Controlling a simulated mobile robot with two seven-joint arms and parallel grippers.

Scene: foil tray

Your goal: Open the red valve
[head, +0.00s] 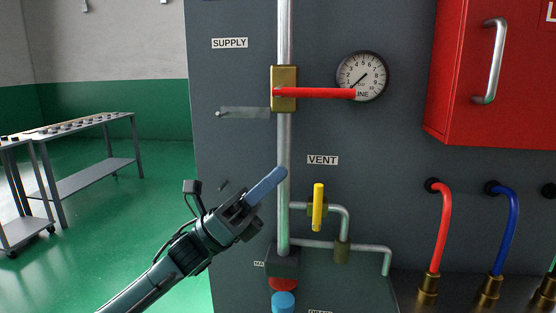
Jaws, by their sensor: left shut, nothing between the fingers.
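The red valve is a brass body (284,102) on the vertical grey supply pipe (285,148), under the SUPPLY label. Its red lever handle (318,93) points horizontally to the right, across the pipe, and its end overlaps the lower part of the gauge. My left gripper (279,174) is shut and empty, its blue-grey fingers pointing up and right near the pipe, well below the red handle. I cannot tell whether the fingertips touch the pipe. My right gripper is not in view.
A grey bracket (244,112) sticks out left of the valve. A yellow-handled vent valve (319,206) sits right of my gripper. A pressure gauge (362,76) and a red cabinet (500,90) are at right. Red and blue hoses (441,225) stand lower right.

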